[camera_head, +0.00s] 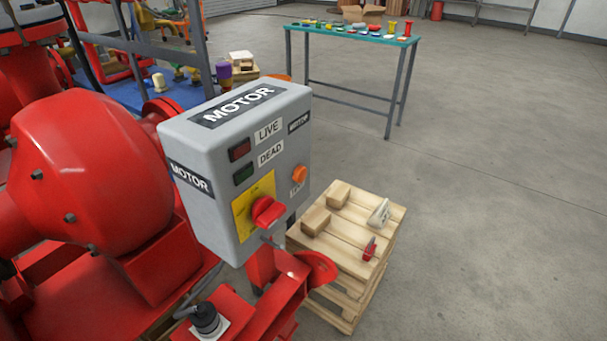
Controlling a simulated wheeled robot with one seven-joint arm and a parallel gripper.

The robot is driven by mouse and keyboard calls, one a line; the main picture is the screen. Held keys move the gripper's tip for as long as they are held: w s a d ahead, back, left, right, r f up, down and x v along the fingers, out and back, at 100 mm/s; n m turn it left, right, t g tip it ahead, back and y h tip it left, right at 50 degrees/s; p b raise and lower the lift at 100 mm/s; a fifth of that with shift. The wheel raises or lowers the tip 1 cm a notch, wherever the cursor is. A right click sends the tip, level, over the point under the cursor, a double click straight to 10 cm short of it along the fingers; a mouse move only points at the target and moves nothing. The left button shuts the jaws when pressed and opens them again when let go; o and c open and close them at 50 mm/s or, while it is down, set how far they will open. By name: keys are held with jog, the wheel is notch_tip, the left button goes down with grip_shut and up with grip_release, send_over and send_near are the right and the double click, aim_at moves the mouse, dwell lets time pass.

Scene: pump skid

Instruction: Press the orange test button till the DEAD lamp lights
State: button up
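A grey box marked MOTOR (215,160) stands beside the red machine, its front facing right. The orange test button (299,175) is on the right part of that front, above a small, hard-to-read label. The DEAD lamp (244,173) is dark green and looks unlit. The LIVE lamp (240,150) above it is dark red and also looks unlit. A red rotary handle (267,211) sits on a yellow plate (241,215) below the lamps. My gripper is not in view, so its state and distance from the button are not shown.
Red machinery (95,180) fills the left side. A wooden pallet stack (340,232) with small blocks, a white item and a red item stands right of the box. A teal-topped table (350,35) with several small items stands farther back. The floor on the right is clear.

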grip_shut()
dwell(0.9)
